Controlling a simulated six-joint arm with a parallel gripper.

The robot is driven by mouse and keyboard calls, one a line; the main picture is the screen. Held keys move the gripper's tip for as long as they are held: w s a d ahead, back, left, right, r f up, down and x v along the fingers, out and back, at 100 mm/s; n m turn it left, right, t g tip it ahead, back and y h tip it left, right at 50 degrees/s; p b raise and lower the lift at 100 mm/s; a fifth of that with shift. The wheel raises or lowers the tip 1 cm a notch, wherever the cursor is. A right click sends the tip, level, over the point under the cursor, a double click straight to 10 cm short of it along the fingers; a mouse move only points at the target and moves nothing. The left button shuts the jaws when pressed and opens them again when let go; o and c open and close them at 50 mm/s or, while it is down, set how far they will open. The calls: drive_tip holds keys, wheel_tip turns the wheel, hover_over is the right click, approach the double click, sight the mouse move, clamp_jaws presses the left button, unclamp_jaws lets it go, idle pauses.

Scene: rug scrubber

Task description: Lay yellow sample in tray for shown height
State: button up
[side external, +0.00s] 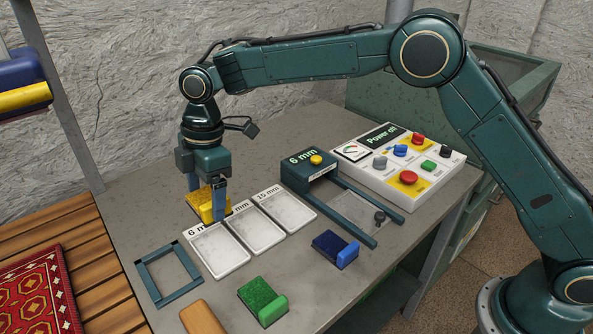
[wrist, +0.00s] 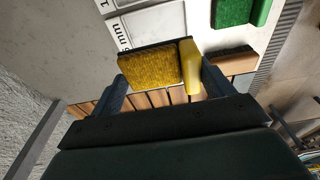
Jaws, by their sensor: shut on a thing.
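My gripper (side external: 206,197) is shut on the yellow sample (side external: 211,207), a bristled yellow block with a smooth yellow grip. In the wrist view the sample (wrist: 150,70) sits between the two fingers. It shows just behind the left-hand tray; whether it touches the table is unclear. Three white trays stand in a row: the 6 mm tray (side external: 220,251), a middle tray (side external: 256,231) with its number partly hidden, and the 15 mm tray (side external: 288,210). All three look empty. The blue height gauge (side external: 305,172) shows 6 mm and has a yellow button.
A green sample (side external: 261,299) and a blue sample (side external: 334,246) lie in front of the trays. A blue-grey frame (side external: 168,272) lies left of them. A control panel (side external: 398,165) reading "Power off" stands at the back right. A red rug (side external: 38,292) lies on slats at left.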

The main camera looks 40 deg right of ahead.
wheel_tip(320, 180, down, 8)
drive_tip(key=shift+f, duration=0.1)
drive_tip(key=shift+f, duration=2.1)
drive_tip(key=shift+f, duration=0.15)
drive_tip(key=o, duration=1)
drive_tip(key=r, duration=0.4)
drive_tip(key=d+r, duration=0.1)
drive_tip(key=r, duration=0.7)
drive_tip(key=shift+d, duration=0.35)
drive_tip(key=shift+r, duration=0.1)
